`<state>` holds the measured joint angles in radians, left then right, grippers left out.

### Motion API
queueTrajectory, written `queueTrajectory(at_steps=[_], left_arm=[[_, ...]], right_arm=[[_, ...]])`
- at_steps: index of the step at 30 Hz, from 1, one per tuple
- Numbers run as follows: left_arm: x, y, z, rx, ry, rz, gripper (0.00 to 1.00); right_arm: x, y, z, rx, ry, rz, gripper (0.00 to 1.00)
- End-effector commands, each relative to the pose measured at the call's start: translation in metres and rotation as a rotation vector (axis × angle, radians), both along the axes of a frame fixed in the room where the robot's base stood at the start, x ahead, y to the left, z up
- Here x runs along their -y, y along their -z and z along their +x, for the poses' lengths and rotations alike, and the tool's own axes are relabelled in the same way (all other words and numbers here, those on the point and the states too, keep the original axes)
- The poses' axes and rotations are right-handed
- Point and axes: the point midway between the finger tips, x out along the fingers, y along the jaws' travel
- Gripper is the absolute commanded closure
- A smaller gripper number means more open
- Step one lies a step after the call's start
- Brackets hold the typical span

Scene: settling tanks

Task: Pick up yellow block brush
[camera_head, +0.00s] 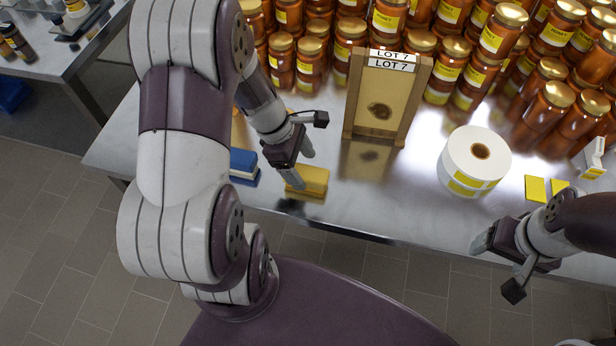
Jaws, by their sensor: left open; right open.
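The yellow block brush (312,181) lies on the steel table (405,205), left of the middle and near the front edge. My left gripper (303,170) is over its left end, pointing down with its fingers apart. One finger overlaps the brush's left end in the picture; I cannot tell whether they touch. My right gripper (492,258) is open and empty at the table's front edge on the right, away from the brush.
A blue block (243,162) lies left of the yellow one. A wooden frame labelled LOT 7 (382,100) stands behind. A white label roll (473,160) and yellow labels (536,189) lie to the right. Many honey jars (447,72) fill the back. Another table (55,60) stands at upper left.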

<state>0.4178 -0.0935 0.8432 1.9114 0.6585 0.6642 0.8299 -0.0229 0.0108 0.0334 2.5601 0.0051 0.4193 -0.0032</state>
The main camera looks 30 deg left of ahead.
Motion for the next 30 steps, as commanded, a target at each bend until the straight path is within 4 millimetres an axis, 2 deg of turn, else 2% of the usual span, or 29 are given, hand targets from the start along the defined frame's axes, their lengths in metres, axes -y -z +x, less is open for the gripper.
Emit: queueTrajectory(at_steps=[6,9,30], left_arm=[[0.008,0.04,0.007,-0.002,0.003,0.0,0.23],[0.012,0.048,0.008,-0.001,0.003,0.0,0.23],[0.012,0.053,0.008,-0.001,0.001,0.001,0.23]], right_arm=[[0.0,0.006,0.0,0.0,0.0,0.0,0.24],[0.0,0.007,0.0,0.0,0.0,0.0,0.24],[0.0,0.009,0.0,0.0,0.0,0.0,0.24]])
